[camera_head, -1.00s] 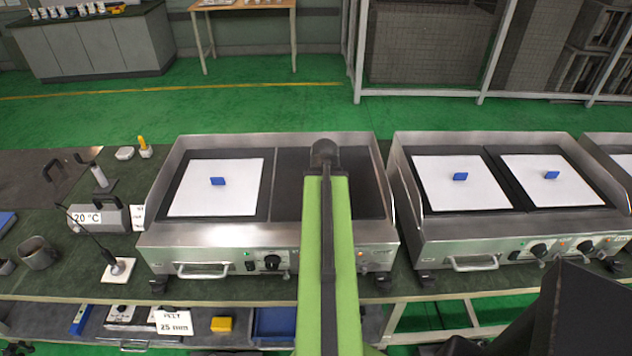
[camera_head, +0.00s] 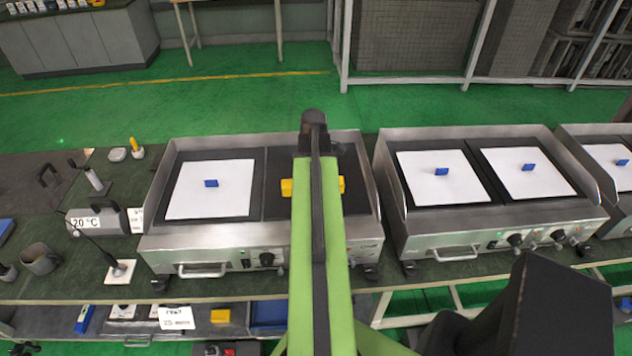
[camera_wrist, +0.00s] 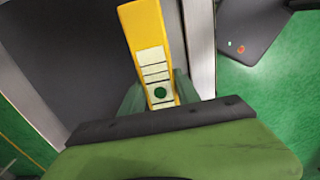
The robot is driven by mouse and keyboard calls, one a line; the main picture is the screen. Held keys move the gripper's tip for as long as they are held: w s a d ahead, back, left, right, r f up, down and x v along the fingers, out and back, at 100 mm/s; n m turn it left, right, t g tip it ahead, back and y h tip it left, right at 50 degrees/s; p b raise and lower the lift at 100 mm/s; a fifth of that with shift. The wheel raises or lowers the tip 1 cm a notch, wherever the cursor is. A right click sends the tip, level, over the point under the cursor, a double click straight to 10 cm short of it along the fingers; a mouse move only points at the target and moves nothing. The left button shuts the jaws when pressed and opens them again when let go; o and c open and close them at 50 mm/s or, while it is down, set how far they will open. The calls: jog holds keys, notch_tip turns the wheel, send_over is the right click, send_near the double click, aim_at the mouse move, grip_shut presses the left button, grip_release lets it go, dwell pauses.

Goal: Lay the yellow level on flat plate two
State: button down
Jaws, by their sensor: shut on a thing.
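The yellow level (camera_wrist: 140,28) is in my gripper (camera_wrist: 150,98) in the wrist view, with its pale scale and a green dot facing the camera. In the head view its yellow ends (camera_head: 286,188) show on both sides of my green arm, in front of the bare dark right plate (camera_head: 277,207) of the near griddle. My arm hides the level's middle and my gripper there. I cannot tell whether the level touches the plate. The left plate (camera_head: 240,216) carries a white sheet (camera_head: 208,200) with a small blue block (camera_head: 211,183).
Steel walls edge the near griddle (camera_head: 215,240). A second griddle (camera_head: 500,215) to the right has white sheets and blue blocks on both plates. A grey block marked 20 °C (camera_head: 85,222), a mug (camera_head: 40,259) and a probe stand (camera_head: 120,271) stand at left.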

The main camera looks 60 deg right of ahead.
jog(key=w+d+f+b, duration=0.1)
jog(key=d+f+b, duration=0.1)
jog(key=d, duration=0.1)
jog(key=w+d+f+b, duration=0.2)
jog(key=d, duration=0.1)
jog(key=w+d+f+b, duration=0.2)
jog(key=d, duration=0.1)
jog(key=shift+f, duration=0.35)
jog(key=shift+w+d, duration=0.25)
jog(key=shift+d, duration=0.15)
notch_tip(320, 180, down, 4)
jog(key=b, duration=0.4)
jog(key=shift+a+f, duration=0.1)
jog(key=shift+f, duration=0.15)
jog(key=c, duration=0.9)
grip_release()
jog(key=shift+r, duration=0.15)
notch_tip(320, 180, up, 12)
jog(key=p, duration=1.2)
jog(key=shift+r, duration=0.15)
